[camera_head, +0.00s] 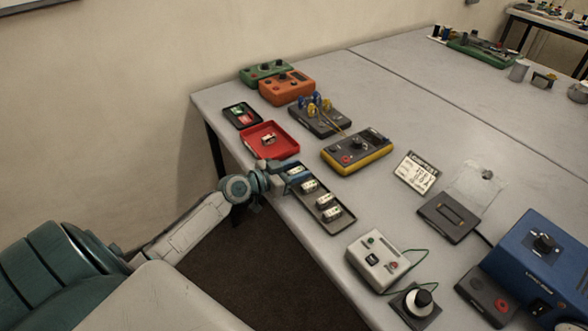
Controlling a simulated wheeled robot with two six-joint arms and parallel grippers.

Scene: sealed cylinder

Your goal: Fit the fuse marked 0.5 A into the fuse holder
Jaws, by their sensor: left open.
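A long dark tray (314,206) lies along the near-left table edge and holds several small pale pieces with dark markings, probably the fuses. One fuse (309,186) is in a middle compartment and another (333,213) is at the near end. The markings are too small to read, so I cannot tell which is 0.5 A. My left gripper (287,173) is open at the tray's far end, close to a pale fuse (295,170); whether it touches is unclear. A dark block with a pale-outlined slot (449,216), likely the fuse holder, lies to the right. My right gripper is not visible.
A red tray (286,145) with a small item stands just beyond my gripper. A yellow-black meter (357,152), a white label card (415,172), a grey box (377,260) and a blue unit (540,255) stand around. Bare table lies between the dark tray and the block.

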